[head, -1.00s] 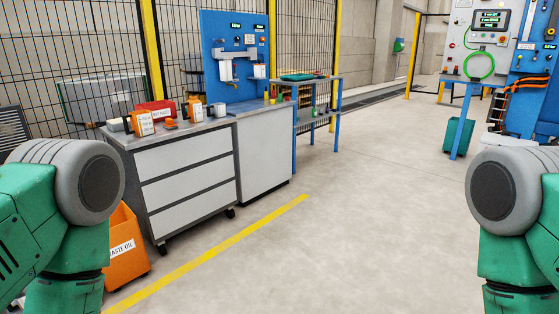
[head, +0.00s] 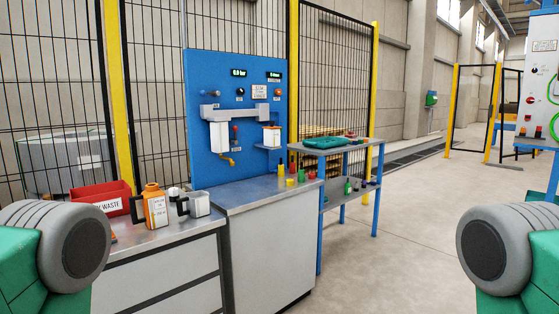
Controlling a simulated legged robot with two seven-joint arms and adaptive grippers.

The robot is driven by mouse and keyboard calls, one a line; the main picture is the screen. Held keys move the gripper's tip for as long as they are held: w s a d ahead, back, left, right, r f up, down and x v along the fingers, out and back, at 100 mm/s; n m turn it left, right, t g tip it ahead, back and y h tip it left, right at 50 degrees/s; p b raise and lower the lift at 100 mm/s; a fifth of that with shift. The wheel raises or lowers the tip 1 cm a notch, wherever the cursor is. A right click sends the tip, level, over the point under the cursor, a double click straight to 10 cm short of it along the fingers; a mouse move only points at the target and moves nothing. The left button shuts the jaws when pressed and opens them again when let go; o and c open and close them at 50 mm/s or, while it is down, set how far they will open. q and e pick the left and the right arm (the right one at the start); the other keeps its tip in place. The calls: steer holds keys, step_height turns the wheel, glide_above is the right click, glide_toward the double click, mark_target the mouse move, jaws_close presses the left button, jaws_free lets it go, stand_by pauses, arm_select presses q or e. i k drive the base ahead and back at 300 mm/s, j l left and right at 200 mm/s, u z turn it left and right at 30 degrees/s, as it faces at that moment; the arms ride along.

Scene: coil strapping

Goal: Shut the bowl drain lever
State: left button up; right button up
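A blue panel (head: 206,73) stands upright behind the workbench, with a grey bracket (head: 235,112) across its middle. A white filter bowl (head: 219,136) hangs under the bracket's left end. At its lower end is a small yellow-orange drain lever (head: 229,161), angled; I cannot tell from here whether it is open or shut. A second white and orange container (head: 271,136) sits on the panel's right side. Neither of my grippers is in view; only my green and grey arm parts show at the lower left and lower right.
A red waste bin (head: 104,197), an orange jug (head: 154,206) and a grey cup (head: 197,203) stand to the left. A blue-legged table (head: 338,147) with a green tray (head: 324,142) stands right. The floor (head: 400,240) there is open.

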mark_target(235, 128)
steer(key=i+l+u, duration=0.2)
steer(key=i, duration=0.25)
steer(key=i+l+u, duration=0.2)
steer(key=i, duration=0.25)
steer(key=i+l, duration=0.25)
steer(key=l, duration=0.15)
steer(key=i+l, duration=0.3)
